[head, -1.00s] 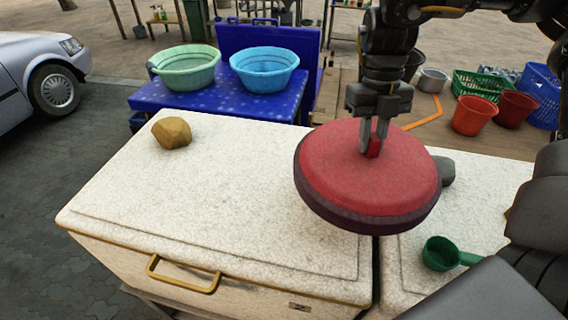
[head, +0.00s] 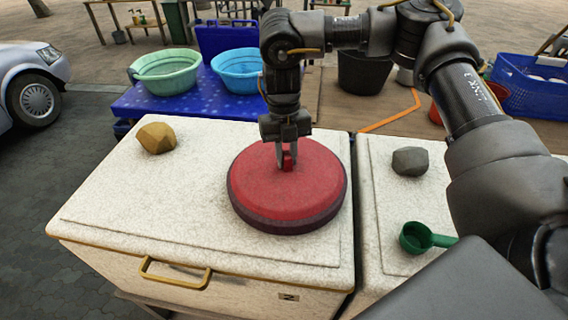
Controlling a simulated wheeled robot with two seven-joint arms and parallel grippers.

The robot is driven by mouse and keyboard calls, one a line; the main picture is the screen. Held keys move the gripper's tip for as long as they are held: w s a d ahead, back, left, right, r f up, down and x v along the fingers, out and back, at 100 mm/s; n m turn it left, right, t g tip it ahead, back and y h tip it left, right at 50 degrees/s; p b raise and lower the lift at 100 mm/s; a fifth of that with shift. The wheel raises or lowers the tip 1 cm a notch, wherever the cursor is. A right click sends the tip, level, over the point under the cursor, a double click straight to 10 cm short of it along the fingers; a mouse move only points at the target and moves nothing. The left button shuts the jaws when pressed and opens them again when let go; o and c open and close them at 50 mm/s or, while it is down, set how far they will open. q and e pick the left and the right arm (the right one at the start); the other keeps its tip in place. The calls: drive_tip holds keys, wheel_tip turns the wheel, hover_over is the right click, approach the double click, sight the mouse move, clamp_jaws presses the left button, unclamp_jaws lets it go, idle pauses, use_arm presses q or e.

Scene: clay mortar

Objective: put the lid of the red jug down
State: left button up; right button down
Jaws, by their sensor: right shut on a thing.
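The lid of the red jug (head: 265,190) is a round red disc with a dark maroon rim and a small red knob. It is level, over the right part of the left white chest's top (head: 140,200), and appears to rest on it or sit just above it; contact cannot be made out for sure. My right gripper (head: 287,160) points down at the lid's middle and is shut on the knob. The red jug itself cannot be made out. My left gripper is not in view.
A tan stone (head: 156,138) lies at the chest's back left. A grey stone (head: 410,161) and a green scoop (head: 418,238) are on the right chest. Green (head: 166,72) and blue (head: 238,72) basins stand on a blue table behind. The left chest's front left top is clear.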

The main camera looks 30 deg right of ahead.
drive_tip(key=shift+w+a+f, duration=0.3)
drive_tip(key=shift+a+f, duration=0.1)
drive_tip(key=shift+f, duration=0.15)
drive_tip(key=shift+f+p, duration=0.65)
drive_tip(key=shift+f, duration=0.3)
drive_tip(key=shift+d+f, duration=0.15)
drive_tip(key=shift+f, duration=0.35)
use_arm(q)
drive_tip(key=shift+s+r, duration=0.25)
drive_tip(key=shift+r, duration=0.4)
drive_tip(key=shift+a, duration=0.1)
use_arm(e)
drive_tip(key=c, duration=1.3)
unclamp_jaws()
